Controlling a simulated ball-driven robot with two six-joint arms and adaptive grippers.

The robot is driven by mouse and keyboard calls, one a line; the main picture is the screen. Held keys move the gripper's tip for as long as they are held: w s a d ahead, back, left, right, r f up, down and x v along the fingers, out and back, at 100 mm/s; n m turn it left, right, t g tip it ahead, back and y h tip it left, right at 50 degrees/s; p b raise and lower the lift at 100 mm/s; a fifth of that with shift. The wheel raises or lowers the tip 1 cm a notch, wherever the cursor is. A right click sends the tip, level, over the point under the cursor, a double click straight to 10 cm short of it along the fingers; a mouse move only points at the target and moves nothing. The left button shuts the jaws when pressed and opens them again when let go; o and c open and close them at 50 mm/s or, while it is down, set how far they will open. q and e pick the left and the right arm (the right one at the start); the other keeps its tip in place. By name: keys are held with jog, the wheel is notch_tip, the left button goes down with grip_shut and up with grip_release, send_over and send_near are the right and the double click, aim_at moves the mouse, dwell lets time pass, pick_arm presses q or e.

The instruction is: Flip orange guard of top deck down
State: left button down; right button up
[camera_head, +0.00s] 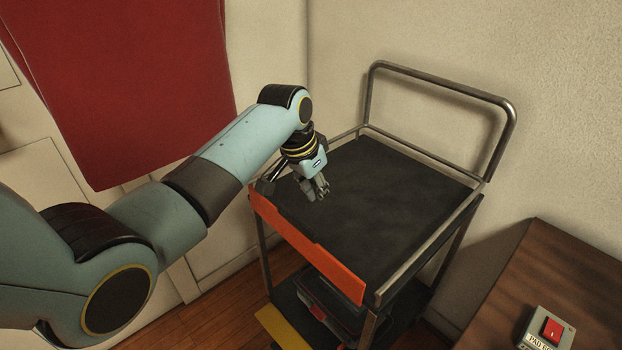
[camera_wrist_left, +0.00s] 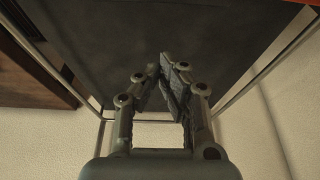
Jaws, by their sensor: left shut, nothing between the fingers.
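The orange guard (camera_head: 305,247) is a long panel along the near edge of the cart's black top deck (camera_head: 385,185). Its broad face is toward me and it appears to hang down from that edge. A sliver of orange (camera_wrist_left: 301,1) shows at the top right corner of the left wrist view. My left gripper (camera_head: 318,192) is over the deck, a little behind the guard's left half and apart from it. Its fingertips (camera_wrist_left: 171,62) are together with nothing between them. I cannot tell whether they touch the deck. My right gripper is in neither view.
The cart has a metal push handle (camera_head: 445,92) at the back and side rails. Below are a yellow guard (camera_head: 283,328) and a dark case (camera_head: 335,295). A wooden table (camera_head: 570,275) with a red-button box (camera_head: 550,330) stands right. A red cloth (camera_head: 130,85) hangs left.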

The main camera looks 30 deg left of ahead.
aim_at(298, 235)
pick_arm(q)
jog(key=x, duration=0.3)
jog(key=shift+f, duration=0.35)
jog(key=s, duration=0.2)
jog(key=s+a+p, duration=0.1)
jog(key=shift+s+a+r, duration=0.1)
jog(key=shift+s+r, duration=0.15)
jog(key=shift+s, duration=0.1)
